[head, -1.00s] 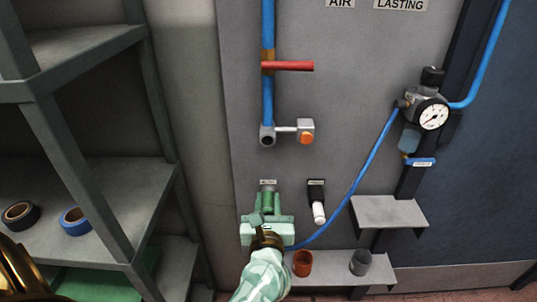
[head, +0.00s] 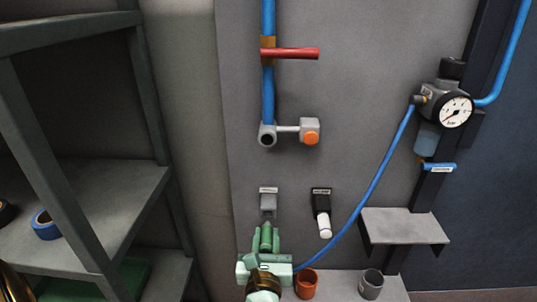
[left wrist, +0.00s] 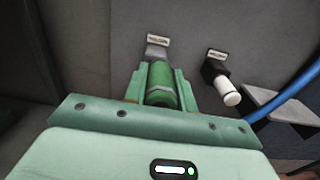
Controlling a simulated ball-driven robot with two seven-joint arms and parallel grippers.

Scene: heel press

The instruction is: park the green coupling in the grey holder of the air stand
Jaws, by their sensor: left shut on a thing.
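My left gripper (head: 265,240) is shut on the green coupling (head: 266,236), just below a grey socket (head: 268,205) on the panel. In the left wrist view the coupling (left wrist: 160,84) is a green cylinder between the fingers, with the grey socket (left wrist: 156,51) just beyond its far end. In the head view the socket shows clear above the coupling. The grey holder (head: 371,287) is an open cup on the low shelf of the air stand, to the right of the gripper. My right gripper is not in view.
A red-brown cup (head: 306,285) stands between the gripper and the grey holder. A blue hose (head: 374,187) runs from the gauge regulator (head: 448,108) down to the gripper. A black socket with a white plug (head: 323,213) is right of the grey socket. A small bracket shelf (head: 405,227) overhangs nearby. Shelving (head: 80,200) stands left.

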